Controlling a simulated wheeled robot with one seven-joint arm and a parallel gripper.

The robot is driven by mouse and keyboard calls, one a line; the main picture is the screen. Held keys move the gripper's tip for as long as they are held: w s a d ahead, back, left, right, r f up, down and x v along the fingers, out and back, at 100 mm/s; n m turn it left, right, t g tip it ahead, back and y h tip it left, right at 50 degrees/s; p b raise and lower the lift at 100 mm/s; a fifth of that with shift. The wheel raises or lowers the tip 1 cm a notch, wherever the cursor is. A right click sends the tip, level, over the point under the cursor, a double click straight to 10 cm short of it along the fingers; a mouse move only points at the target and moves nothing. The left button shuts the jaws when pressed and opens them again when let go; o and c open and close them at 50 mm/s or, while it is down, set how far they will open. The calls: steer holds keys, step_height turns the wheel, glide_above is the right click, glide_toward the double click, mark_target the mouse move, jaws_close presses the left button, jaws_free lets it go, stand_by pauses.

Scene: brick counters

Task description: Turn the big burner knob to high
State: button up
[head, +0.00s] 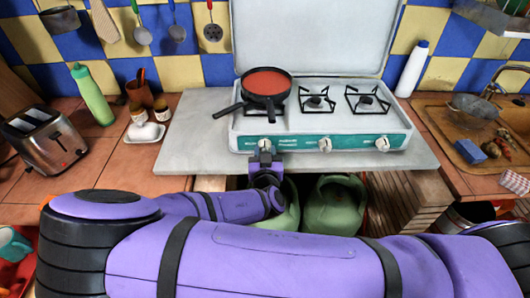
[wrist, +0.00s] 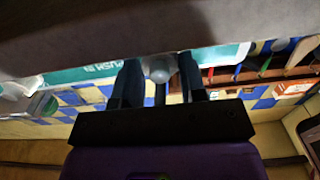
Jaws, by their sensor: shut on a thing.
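The stove (head: 318,121) is a white camping stove with a teal front strip and an open lid. Its left knob (head: 266,143) sits below the burner with the pan; the middle knob (head: 325,145) and right knob (head: 382,144) are free. My gripper (head: 265,157) is at the left knob, reaching from the front. In the wrist view, its dark fingers stand on either side of the pale, round left knob (wrist: 159,68), shut on it. The knob's pointer mark cannot be made out.
A black pan (head: 267,83) with red contents stands on the left burner, handle pointing left. The grey slab (head: 195,140) under the stove overhangs the front.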

steer(key=shift+n, duration=0.3)
steer(key=n, duration=1.2)
steer(key=shift+f+n, duration=0.1)
steer(key=shift+n, duration=0.2)
steer(key=shift+a+n, duration=0.1)
steer(key=shift+n, duration=2.2)
steer(key=shift+f, duration=0.1)
steer(key=o, duration=0.9)
steer(key=shift+s, duration=0.1)
